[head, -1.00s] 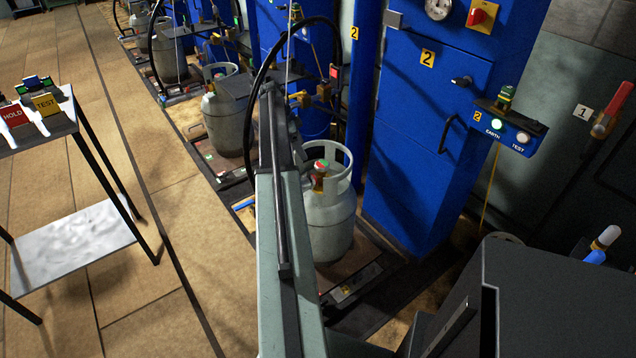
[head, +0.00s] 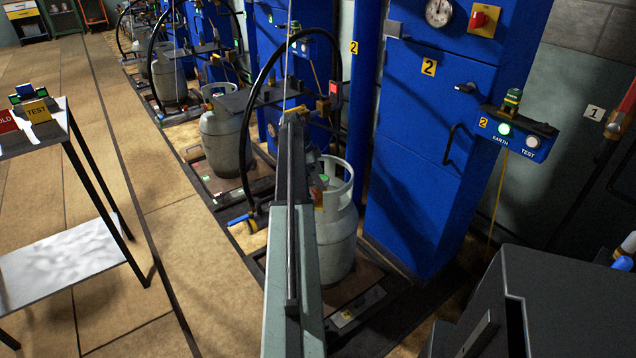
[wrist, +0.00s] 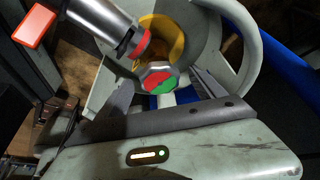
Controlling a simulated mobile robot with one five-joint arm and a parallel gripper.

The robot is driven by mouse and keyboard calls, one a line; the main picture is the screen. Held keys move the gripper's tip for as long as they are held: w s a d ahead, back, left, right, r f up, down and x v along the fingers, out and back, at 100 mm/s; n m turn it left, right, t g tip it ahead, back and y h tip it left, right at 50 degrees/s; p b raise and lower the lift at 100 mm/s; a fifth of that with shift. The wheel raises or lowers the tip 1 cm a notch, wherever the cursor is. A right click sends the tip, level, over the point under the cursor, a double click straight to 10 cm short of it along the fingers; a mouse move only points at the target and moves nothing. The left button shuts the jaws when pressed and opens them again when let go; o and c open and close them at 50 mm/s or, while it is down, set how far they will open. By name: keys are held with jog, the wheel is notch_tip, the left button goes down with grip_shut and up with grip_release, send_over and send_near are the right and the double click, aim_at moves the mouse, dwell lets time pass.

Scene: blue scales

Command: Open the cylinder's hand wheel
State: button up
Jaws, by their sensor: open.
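The grey gas cylinder (head: 338,245) stands on a low platform just beyond my arm in the head view, its collar partly hidden by the arm. The hand wheel (wrist: 158,79), with a red and green top, sits inside the grey collar (wrist: 246,50) in the wrist view. Behind it is a yellow valve part (wrist: 172,35). My gripper (wrist: 160,92) is open, with one finger to each side of the wheel. Whether either finger touches it I cannot tell. A silver connector with an orange end (wrist: 108,28) reaches close to the wheel from the upper left.
A blue cabinet (head: 420,150) marked 2 stands right behind the cylinder. A black hose (head: 258,90) arches beside my arm, and another cylinder (head: 225,140) stands farther left. A trolley (head: 60,260) is at the left. The tan floor (head: 170,240) between is open.

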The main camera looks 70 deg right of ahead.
jog(key=shift+r, duration=0.1)
jog(key=c, duration=1.3)
jog(key=shift+a, duration=0.25)
jog(key=shift+c, duration=0.3)
jog(key=shift+d, duration=0.15)
